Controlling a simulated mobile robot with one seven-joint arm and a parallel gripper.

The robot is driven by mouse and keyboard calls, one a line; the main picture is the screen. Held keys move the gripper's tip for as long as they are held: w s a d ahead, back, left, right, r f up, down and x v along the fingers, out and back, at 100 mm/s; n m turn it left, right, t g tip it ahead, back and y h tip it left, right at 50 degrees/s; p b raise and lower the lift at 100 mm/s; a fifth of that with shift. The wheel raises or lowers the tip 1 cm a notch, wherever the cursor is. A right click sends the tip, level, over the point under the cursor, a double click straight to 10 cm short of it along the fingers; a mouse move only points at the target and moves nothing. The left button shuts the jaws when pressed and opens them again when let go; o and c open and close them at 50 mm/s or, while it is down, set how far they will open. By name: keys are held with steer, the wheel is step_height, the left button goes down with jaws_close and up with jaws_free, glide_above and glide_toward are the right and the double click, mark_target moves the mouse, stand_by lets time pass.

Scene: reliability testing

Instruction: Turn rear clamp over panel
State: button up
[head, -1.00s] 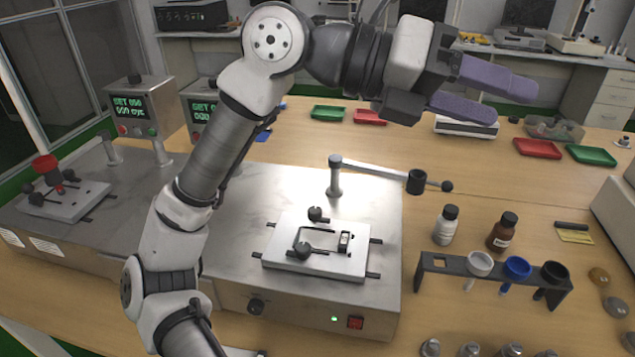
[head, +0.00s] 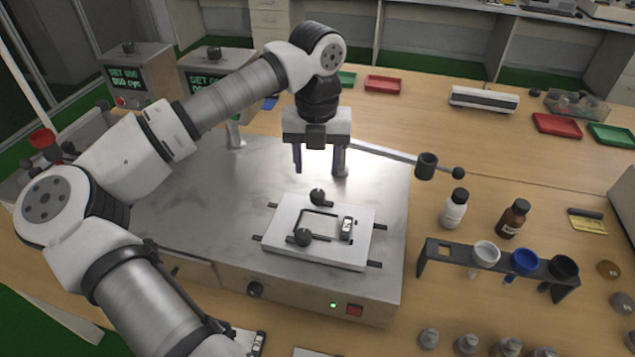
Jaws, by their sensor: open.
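The test machine has a white fixture plate (head: 285,236) on its steel top. A dark rectangular frame with a pale centre, apparently the panel (head: 318,223), lies on the plate. The rear clamp (head: 318,197) has a black knob at the panel's back edge. The front clamp (head: 304,237) has a black knob and a short dark arm at the panel's front edge. My gripper (head: 320,165) points down, open and empty, above the steel top behind the rear clamp, apart from it. How the rear clamp's arm lies is too small to tell.
A metal swing arm (head: 385,153) with a black cup (head: 427,165) reaches right behind the fixture; its post is hidden by my gripper. Bottles (head: 454,209) and a black rack with cups (head: 445,257) stand to the right. A second machine with a red knob (head: 42,138) is at left.

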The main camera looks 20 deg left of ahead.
mark_target(318, 193)
step_height(318, 193, down, 7)
steer(key=shift+f+p, duration=0.1)
steer(key=shift+p, duration=0.6)
steer(key=c, duration=1)
